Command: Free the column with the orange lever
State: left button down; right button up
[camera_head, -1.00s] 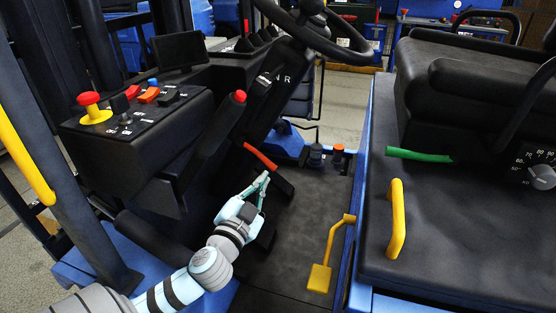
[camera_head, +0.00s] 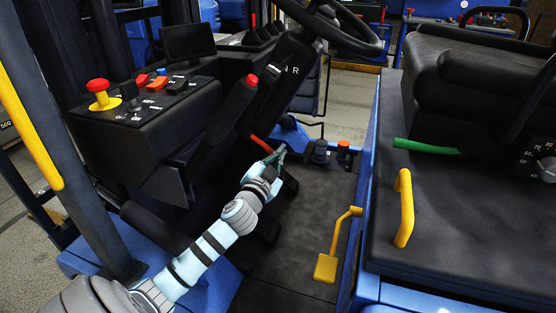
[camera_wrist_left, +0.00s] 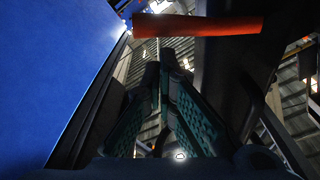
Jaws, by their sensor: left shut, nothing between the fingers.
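The orange lever (camera_head: 262,144) sticks out low on the black steering column (camera_head: 285,65), below the steering wheel. My left gripper (camera_head: 279,154) is shut and empty, just below and right of the lever. In the left wrist view the lever (camera_wrist_left: 195,25) lies crosswise just beyond the tips of my left gripper (camera_wrist_left: 160,60). I cannot tell whether the fingertips touch it. My right gripper is not in view.
A black lever with a red tip (camera_head: 251,81) stands close to the left. The steering wheel (camera_head: 335,28) overhangs the column. A yellow pedal (camera_head: 327,267), a seat with a green lever (camera_head: 426,147) and a yellow handle (camera_head: 404,208) are to the right. The floor (camera_head: 300,235) is mostly clear.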

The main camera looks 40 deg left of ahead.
pick_arm(q)
jog(key=shift+a+f, duration=0.1)
jog(key=shift+a, duration=0.05)
jog(key=shift+a+f+m, duration=0.1)
jog(key=shift+f+m, duration=0.35)
jog(key=shift+m, duration=0.05)
dwell(0.3)
jog(key=shift+f, duration=0.1)
jog(key=s+a+f+m+b, duration=0.2)
jog(key=a+f+m, duration=0.3)
jog(key=m, duration=0.5)
jog(key=shift+a+f+g+h, duration=0.3)
jog(key=shift+a+f+h, duration=0.1)
jog(key=shift+f, duration=0.2)
jog(key=shift+d, duration=0.1)
